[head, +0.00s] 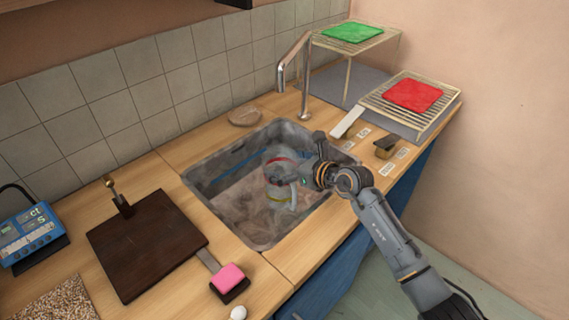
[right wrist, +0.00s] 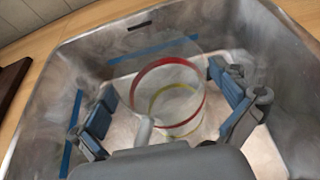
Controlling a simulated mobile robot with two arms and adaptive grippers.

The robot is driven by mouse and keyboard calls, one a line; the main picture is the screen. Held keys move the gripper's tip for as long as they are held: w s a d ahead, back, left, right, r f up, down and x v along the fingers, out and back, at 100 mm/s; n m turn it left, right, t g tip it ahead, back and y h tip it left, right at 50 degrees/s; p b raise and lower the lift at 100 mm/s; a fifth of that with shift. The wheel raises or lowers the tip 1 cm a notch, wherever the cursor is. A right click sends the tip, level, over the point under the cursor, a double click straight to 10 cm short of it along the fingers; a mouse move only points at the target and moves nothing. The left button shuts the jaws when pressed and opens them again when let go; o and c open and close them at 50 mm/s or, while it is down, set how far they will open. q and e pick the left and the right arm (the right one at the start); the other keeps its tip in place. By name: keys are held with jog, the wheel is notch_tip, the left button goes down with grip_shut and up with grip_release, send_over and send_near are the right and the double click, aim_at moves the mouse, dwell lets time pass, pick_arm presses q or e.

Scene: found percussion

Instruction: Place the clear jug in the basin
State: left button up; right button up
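The clear jug (head: 281,180), with a red band and a yellow band, is inside the grey metal basin (head: 253,244). It looks roughly upright, low in the basin. My right gripper (head: 308,165) reaches over the basin's right side, close beside the jug. In the right wrist view the fingers (right wrist: 165,85) are spread apart on either side of the jug (right wrist: 178,95), with visible gaps between them and it. The jug's base is partly hidden by the gripper body, so its contact with the basin floor is hard to see. My left gripper is not in view.
A faucet (head: 303,80) rises behind the basin. A dark board (head: 145,245) and a pink sponge (head: 228,277) lie left of it. To the right are a brown block (head: 387,146) and racks holding a red cloth (head: 413,95) and a green cloth (head: 352,32).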

jog(key=v, duration=1.2)
jog(key=shift+r, duration=0.2)
